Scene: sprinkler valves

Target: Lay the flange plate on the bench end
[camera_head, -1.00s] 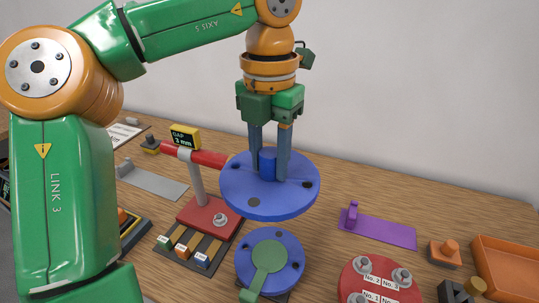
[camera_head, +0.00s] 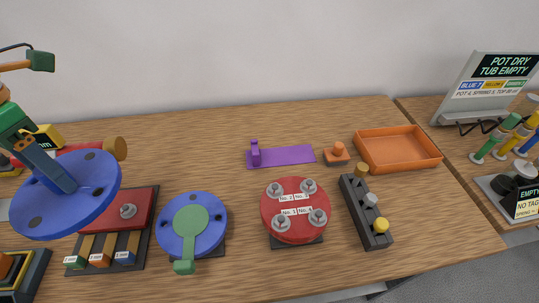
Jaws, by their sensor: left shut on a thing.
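The blue flange plate (camera_head: 70,212) is a round disc with dark holes, at the left of the head view. My left gripper (camera_head: 60,180) is shut on it at its middle and holds it tilted above the bench, in front of a red stand. Part of the wrist is cut off by the left edge. The bench (camera_head: 430,225) is wooden, and its right end has a bare strip in front of the orange tray and right of a dark rack. My right gripper is not in view.
A blue disc with a green handle (camera_head: 190,222), a red plate with bolts (camera_head: 292,225) and a dark rack with knobs (camera_head: 352,195) stand along the front. Behind are a purple bracket (camera_head: 285,156), an orange block (camera_head: 337,153) and an orange tray (camera_head: 405,163). A sign (camera_head: 490,88) stands on a second surface at right.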

